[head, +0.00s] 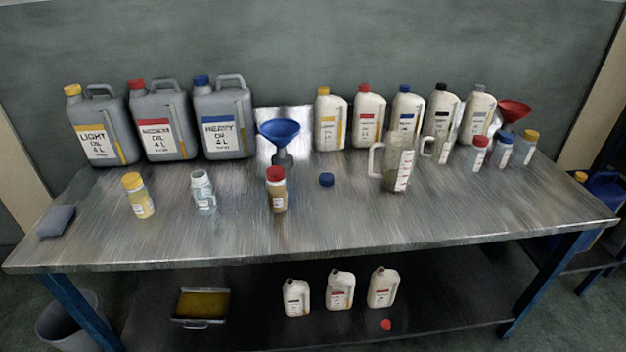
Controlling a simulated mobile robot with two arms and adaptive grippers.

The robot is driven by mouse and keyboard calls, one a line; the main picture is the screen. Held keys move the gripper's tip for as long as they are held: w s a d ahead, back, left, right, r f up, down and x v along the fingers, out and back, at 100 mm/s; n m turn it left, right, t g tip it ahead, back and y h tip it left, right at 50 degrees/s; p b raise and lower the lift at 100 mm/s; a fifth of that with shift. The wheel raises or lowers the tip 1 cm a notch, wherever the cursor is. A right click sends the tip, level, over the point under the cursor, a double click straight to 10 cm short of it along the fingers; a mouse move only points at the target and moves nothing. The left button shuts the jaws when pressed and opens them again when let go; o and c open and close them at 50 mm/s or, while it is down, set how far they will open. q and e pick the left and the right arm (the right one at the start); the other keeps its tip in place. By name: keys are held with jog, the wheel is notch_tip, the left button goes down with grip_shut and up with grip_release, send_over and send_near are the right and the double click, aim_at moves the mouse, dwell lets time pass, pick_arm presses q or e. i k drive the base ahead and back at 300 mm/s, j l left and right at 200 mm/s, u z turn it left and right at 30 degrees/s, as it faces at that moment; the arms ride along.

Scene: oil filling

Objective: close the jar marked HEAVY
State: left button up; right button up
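An open clear jar (204,194) stands upright at the middle left of the steel table, with no lid on it. Its small label is too small to read, so I cannot tell whether it is marked HEAVY. A loose blue lid (326,180) lies on the table to the right, apart from any jar. Between them stands a red-lidded jar (277,196) with brown contents. A yellow-lidded jar (142,203) with yellow contents stands to the left of the open jar. Neither of my grippers is in view.
Large grey oil cans, including one labelled HEAVY OIL (222,122), line the table's back. A blue funnel (279,133) stands before a shiny plate. A measuring jug (399,168) stands right of the lid. The table's front strip (330,235) is clear; a grey cloth (57,222) lies left.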

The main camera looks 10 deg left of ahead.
aim_at(202, 190)
jog(key=i+l, duration=0.35)
jog(key=i, duration=0.15)
jog(key=i+l, duration=0.35)
jog(key=i, duration=0.15)
